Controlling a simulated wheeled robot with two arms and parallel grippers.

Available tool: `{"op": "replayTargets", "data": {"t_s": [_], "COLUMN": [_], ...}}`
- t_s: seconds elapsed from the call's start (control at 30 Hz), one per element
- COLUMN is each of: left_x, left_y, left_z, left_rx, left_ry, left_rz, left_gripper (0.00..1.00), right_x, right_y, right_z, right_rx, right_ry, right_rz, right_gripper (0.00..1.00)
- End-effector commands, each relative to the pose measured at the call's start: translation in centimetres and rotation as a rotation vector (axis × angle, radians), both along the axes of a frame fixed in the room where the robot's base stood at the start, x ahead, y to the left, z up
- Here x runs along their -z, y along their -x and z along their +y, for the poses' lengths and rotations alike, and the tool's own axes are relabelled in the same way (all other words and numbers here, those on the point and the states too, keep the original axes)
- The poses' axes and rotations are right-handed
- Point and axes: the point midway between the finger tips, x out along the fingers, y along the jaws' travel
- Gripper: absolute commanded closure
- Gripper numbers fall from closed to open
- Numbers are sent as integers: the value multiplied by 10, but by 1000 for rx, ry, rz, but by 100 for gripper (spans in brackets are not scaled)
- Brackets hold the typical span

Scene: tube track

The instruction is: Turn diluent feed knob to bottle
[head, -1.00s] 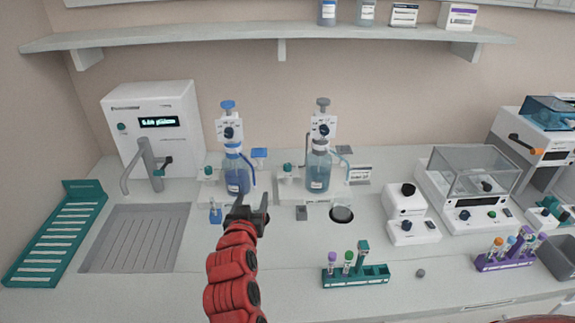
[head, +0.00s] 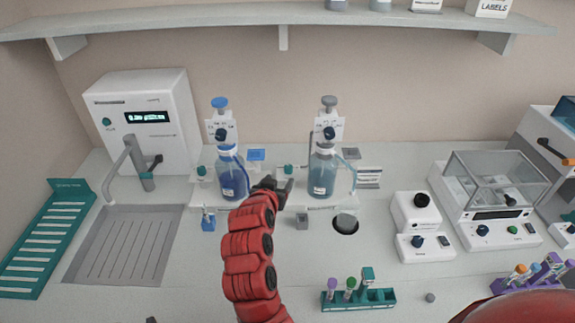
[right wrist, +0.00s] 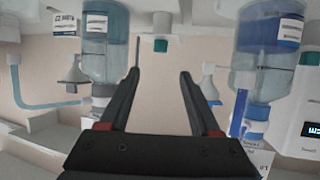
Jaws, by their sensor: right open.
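My right gripper (head: 276,184) is open and empty between the two dispenser bottles, near a teal knob (head: 289,170) on the white base. In the right wrist view this teal knob (right wrist: 160,45) appears between the spread fingers (right wrist: 158,80), beyond their tips; no contact shows. A grey-capped bottle (head: 322,172) stands right of the knob, a blue-capped bottle (head: 232,180) left of it. A second teal knob (head: 202,171) sits left of the blue-capped bottle. Labels are too small to read for certain. A small dark tip, possibly my left gripper (head: 152,320), shows at the bottom edge.
A white unit with display (head: 148,118) and tap stands left, above a grey drain grid (head: 128,245). A teal tube rack (head: 358,298) is in front. White instruments (head: 425,247) stand right. A shelf (head: 250,27) runs overhead. The front counter's middle is fairly clear.

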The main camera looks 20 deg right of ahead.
Motion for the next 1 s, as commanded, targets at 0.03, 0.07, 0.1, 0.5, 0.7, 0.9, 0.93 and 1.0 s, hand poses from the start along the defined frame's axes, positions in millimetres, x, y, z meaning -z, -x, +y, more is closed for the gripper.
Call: {"op": "replayTargets", "data": {"t_s": [0.03, 0.07, 0.1, 0.5, 0.7, 0.9, 0.93, 1.0], "left_x": [-7, -9, -11, -29, -33, -33, -33, -33], "left_y": [0, 0, 0, 0, 0, 0, 0, 0], "left_z": [0, 0, 0, 0, 0, 0, 0, 0], "left_rx": [0, 0, 0, 0, 0, 0, 0, 0], "left_ry": [0, 0, 0, 0, 0, 0, 0, 0], "left_rz": [0, 0, 0, 0, 0, 0, 0, 0], "left_gripper": [50, 50, 50, 50, 50, 50, 50, 50], "right_x": [2, 4, 8, 35, 42, 45, 45, 45], "right_y": [-10, -15, -22, -78, -91, -94, -94, -94], "right_z": [-8, -11, -15, -46, -54, -55, -55, -55], "right_rx": [5, 4, 3, 0, 0, -2, -2, -2], "right_ry": [2, 1, 0, 2, 1, 0, 0, 0], "right_rz": [5, 3, 6, 0, -1, 0, 0, 0], "right_gripper": [36, 36, 36, 36, 36, 36, 36, 36]}}
